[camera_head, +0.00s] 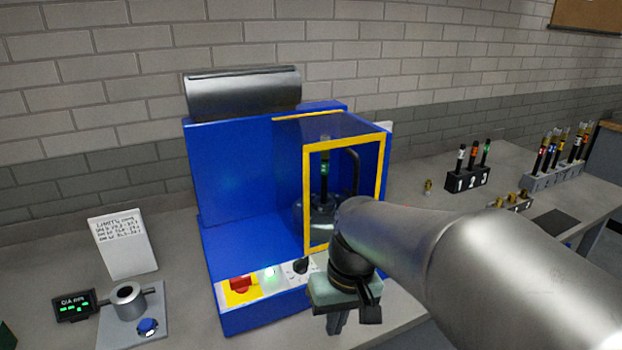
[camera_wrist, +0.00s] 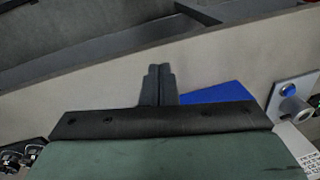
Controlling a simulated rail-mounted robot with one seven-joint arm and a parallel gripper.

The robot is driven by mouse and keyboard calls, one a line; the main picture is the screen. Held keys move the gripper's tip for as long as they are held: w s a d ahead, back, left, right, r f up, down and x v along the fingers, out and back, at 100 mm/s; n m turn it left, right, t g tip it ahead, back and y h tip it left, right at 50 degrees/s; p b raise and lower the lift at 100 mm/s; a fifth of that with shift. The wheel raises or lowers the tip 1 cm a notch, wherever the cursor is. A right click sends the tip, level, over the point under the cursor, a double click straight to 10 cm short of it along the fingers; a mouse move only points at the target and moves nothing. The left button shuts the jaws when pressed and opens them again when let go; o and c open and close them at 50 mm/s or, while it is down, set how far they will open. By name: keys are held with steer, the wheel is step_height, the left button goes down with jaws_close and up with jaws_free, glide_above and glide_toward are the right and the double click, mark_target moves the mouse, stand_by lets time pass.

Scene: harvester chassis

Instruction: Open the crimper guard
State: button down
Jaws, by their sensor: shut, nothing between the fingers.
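The crimper (camera_head: 235,180) is a blue machine with a silver cylinder on top. Its guard (camera_head: 379,160) is a clear box with a yellow frame on the machine's right side. The guard looks closed, with a dark crimping head (camera_head: 318,215) and a black upright tool visible behind it. A dark curved bar (camera_head: 355,165) shows at the guard's right part. My gripper (camera_head: 337,325) is shut and empty, in front of and below the guard, with my arm hiding the guard's lower right corner. In the wrist view the closed fingers (camera_wrist: 158,82) point toward the bench edge, beside a blue corner of the machine (camera_wrist: 217,92).
A gauge block (camera_head: 130,300) and display (camera_head: 75,306) stand left. Racks of tools (camera_head: 467,180) stand right. My arm crosses the right foreground.

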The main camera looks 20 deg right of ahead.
steer(key=w+d+r+y+p, duration=0.1)
steer(key=w+d+r, duration=0.2)
steer(key=w+r, duration=0.15)
steer(key=w+d+r+y, duration=0.1)
steer(key=w+d+r, duration=0.25)
steer(key=w, duration=0.25)
steer(key=n+t+y+p, duration=0.2)
steer(key=n+t+y, duration=0.1)
steer(key=t, duration=0.1)
glide_toward(363, 185)
steer(key=a+f, duration=0.1)
steer(key=f, duration=0.1)
steer(key=a+f+p, duration=0.1)
steer(key=f, duration=0.1)
steer(key=w+a+f, duration=0.1)
steer(key=f, duration=0.1)
steer(key=shift+f, duration=0.3)
steer(key=a, duration=0.1)
steer(key=a+p, duration=0.1)
steer(key=a, duration=0.1)
steer(key=shift+s+a+r+p, duration=0.1)
steer(key=shift+s+r+p, duration=0.2)
steer(key=shift+r, duration=0.1)
steer(key=shift+a+f, duration=0.1)
steer(key=shift+a, duration=0.15)
steer(key=shift+a, duration=0.15)
